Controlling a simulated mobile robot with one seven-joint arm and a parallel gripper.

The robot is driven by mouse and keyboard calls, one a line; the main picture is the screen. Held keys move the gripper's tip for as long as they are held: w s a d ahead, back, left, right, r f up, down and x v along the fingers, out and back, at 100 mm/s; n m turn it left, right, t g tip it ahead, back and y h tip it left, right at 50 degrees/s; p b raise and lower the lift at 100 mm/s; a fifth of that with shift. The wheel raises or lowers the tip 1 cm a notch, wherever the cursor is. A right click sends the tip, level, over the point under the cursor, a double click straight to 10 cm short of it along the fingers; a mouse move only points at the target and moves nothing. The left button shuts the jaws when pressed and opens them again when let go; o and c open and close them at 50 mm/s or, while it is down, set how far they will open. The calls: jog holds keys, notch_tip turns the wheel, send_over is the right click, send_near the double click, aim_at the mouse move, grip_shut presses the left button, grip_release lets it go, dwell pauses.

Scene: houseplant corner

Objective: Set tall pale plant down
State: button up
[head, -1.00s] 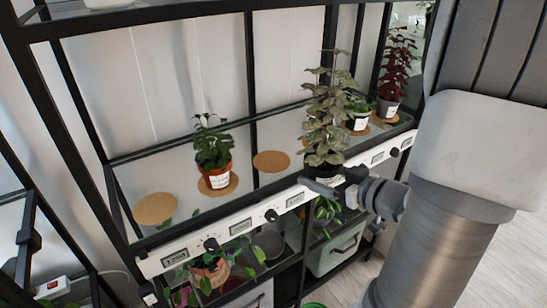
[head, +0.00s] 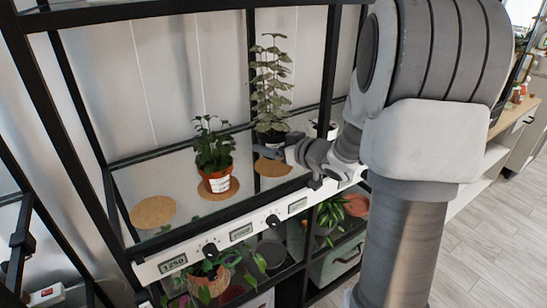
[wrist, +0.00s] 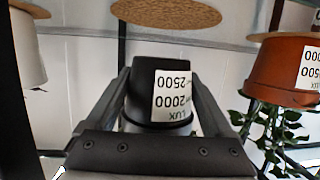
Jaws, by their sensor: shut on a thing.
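The tall pale plant (head: 271,90) stands upright in a black pot with a white label; the pot also shows in the wrist view (wrist: 145,85). My gripper (head: 277,150) is shut on this pot, with one finger on each side in the wrist view (wrist: 160,100). An empty cork disc (head: 270,168) lies on the glass shelf (head: 180,175) below the pot. The wrist view looks upside down; there the cork disc (wrist: 165,12) is apart from the pot's base, with a visible gap. The gripper partly hides the pot in the head view.
A leafy plant in a terracotta pot (head: 218,184) stands close on the left, also in the wrist view (wrist: 285,70). A white pot (head: 325,128) is close on the right, partly behind my arm. Another cork disc (head: 153,210) at far left is empty. Black frame posts surround the shelf.

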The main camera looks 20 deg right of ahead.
aim_at(273, 166)
notch_tip(273, 166, down, 4)
jog(key=shift+r+b, duration=0.25)
jog(key=shift+b, duration=0.35)
jog(key=shift+f, duration=0.25)
jog(key=o, duration=1.2)
jog(key=shift+r, duration=0.1)
jog(key=shift+o, duration=0.2)
jog(key=shift+s+r, duration=0.15)
jog(key=shift+r, duration=0.15)
jog(key=p+v, duration=0.3)
jog(key=v, duration=0.8)
jog(key=shift+s+d, duration=0.15)
jog(key=shift+s, duration=0.25)
